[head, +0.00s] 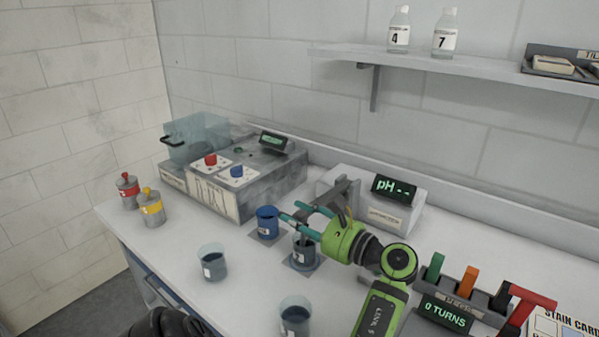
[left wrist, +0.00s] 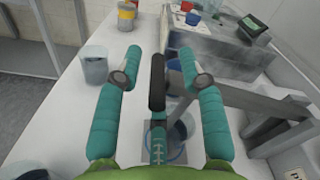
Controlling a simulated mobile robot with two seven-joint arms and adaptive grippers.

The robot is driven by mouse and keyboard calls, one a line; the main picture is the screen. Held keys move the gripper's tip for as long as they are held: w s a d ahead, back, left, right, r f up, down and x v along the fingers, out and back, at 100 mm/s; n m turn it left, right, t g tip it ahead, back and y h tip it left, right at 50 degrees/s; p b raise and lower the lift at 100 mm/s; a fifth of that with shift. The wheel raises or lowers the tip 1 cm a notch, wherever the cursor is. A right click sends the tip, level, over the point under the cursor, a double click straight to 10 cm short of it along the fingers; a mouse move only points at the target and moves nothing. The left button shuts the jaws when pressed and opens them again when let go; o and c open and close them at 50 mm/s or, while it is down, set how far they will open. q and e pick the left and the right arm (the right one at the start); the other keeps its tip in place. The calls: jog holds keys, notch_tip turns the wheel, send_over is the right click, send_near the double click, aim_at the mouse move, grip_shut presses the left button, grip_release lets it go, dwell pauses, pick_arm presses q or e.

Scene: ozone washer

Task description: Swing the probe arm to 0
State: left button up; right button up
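The grey probe arm (head: 343,194) reaches out from the pH meter (head: 378,203), whose display reads "pH --". In the left wrist view the probe arm (left wrist: 250,103) runs from its mount at the right towards my fingers. A beaker (head: 305,256) of dark liquid stands below my fingers, with a blue cup (head: 267,221) beside it. My green left gripper (head: 302,222) has teal fingers spread apart near the arm's outer end. In the left wrist view my left gripper (left wrist: 160,68) shows a gap between its fingers; contact with the arm is unclear. No 0 mark is readable.
Loose beakers stand at the front (head: 212,262) and near the front edge (head: 295,317). A grey washer unit (head: 245,185) with red and blue knobs is behind left. Red (head: 128,190) and yellow (head: 152,207) canisters stand at left. A rack (head: 455,300) reading "0 TURNS" is at right.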

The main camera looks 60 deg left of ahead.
pick_arm(q)
notch_tip(320, 180, up, 9)
dwell(0.3)
jog(key=p+v, duration=0.1)
jog(key=v, duration=0.7)
dwell(0.8)
jog(key=shift+d, duration=0.1)
jog(key=shift+f+p, duration=0.15)
jog(key=shift+p, duration=0.25)
jog(key=shift+w+d, duration=0.1)
